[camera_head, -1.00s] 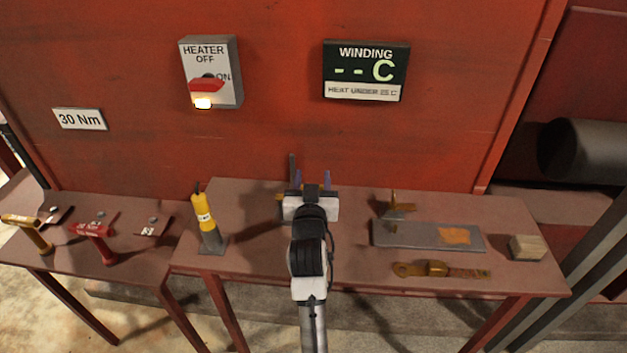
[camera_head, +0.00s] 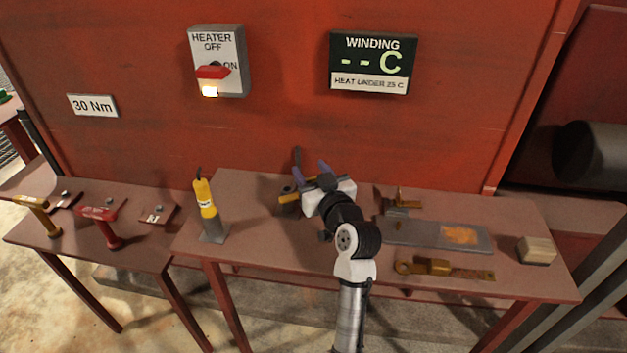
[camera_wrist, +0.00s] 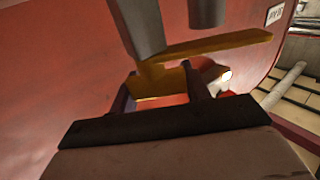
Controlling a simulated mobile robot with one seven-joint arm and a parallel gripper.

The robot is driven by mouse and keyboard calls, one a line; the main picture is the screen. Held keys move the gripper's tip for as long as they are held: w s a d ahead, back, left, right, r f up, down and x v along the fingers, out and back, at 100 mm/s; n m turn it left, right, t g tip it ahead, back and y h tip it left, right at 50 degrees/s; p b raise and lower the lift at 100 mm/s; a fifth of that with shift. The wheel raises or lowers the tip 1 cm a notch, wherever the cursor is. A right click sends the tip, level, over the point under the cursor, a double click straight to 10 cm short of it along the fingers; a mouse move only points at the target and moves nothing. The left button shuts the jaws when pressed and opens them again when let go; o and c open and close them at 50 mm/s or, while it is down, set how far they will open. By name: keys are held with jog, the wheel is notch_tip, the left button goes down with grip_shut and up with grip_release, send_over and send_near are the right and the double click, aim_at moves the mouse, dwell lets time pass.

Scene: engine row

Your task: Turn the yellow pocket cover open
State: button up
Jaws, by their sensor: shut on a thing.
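The yellow pocket cover (camera_wrist: 165,82) shows in the wrist view between the two dark fingers of my gripper (camera_wrist: 158,92). A long yellow bar (camera_wrist: 215,45) runs from it up and to the right; I cannot tell whether the two are one piece. In the head view my gripper (camera_head: 307,178) is above the back of the middle table, turned at a slant. The yellow cover (camera_head: 289,198) shows in part at its left side, and the gripper body hides most of it. My gripper is shut on the cover.
A dark post (camera_head: 297,158) stands just behind my gripper. A yellow tool (camera_head: 206,205) stands on the left, a grey plate (camera_head: 410,234) and a brass strap (camera_head: 440,267) lie on the right. The red wall (camera_head: 280,110) is close behind.

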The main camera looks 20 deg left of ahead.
jog(key=shift+n+g+y+b, duration=1.1)
jog(key=shift+g+b, duration=0.25)
jog(key=shift+g, duration=0.05)
jog(key=shift+s+a+r, duration=0.1)
jog(key=o, duration=1.4)
jog(key=b+v, duration=0.3)
jog(key=v, duration=1)
jog(key=shift+s+d, duration=0.1)
jog(key=shift+d, duration=0.3)
